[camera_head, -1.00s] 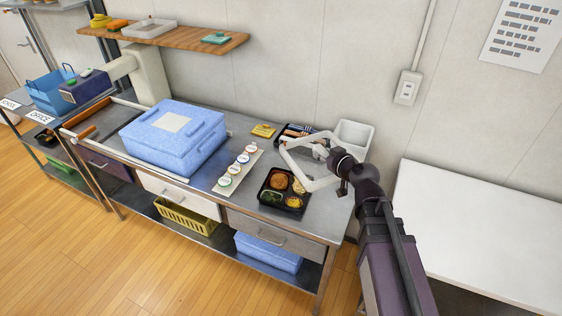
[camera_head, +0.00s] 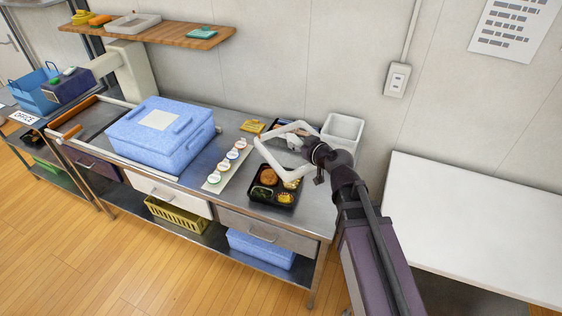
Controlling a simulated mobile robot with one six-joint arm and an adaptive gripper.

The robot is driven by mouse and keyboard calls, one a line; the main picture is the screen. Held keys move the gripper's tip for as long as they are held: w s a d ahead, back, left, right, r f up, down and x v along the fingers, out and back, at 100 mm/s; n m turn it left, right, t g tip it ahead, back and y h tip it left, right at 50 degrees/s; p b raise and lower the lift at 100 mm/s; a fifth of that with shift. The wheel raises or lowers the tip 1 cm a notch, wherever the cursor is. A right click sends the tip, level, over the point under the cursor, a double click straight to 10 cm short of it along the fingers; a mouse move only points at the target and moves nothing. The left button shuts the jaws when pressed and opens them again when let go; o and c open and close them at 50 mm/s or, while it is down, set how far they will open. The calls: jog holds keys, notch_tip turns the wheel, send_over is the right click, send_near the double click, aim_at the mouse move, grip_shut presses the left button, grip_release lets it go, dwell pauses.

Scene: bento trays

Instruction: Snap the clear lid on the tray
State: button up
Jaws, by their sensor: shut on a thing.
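The black bento tray (camera_head: 251,194) sits near the front right of the steel table, with food in its compartments.
A strip with several round labelled pots (camera_head: 226,166) lies left of the tray. A blue lidded box (camera_head: 160,135) stands further left. A white bin (camera_head: 343,128) stands behind my wrist. A yellow item (camera_head: 252,126) lies at the back. A white table (camera_head: 470,215) is at right.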

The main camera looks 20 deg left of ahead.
jog(key=w+a+f+n+g+y+b, duration=0.1)
jog(key=w+a+f+n+g+b, duration=0.1)
jog(key=f+b, duration=0.5)
jog(key=w+a+f+n+g+y+b, duration=0.2)
jog(key=w+a+f+n+g+b, duration=0.1)
jog(key=a+f+n+g+b, duration=0.2)
jog(key=shift+w+a+f+n+g+b, duration=0.2)
jog(key=shift+f+n+g+b, duration=0.5)
jog(key=shift+f+g+b, duration=0.55)
jog(key=shift+s+f, duration=0.1)
jog(key=shift+f, duration=0.05)
jog(key=shift+f+b, duration=2.95)
jog(key=shift+b, duration=0.05)
jog(key=shift+d+f+b, duration=0.1)
jog(key=shift+f+b, duration=1.35)
jog(key=shift+s+d+f, duration=0.1)
jog(key=shift+s+f, duration=0.05)
jog(key=shift+s, duration=0.15)
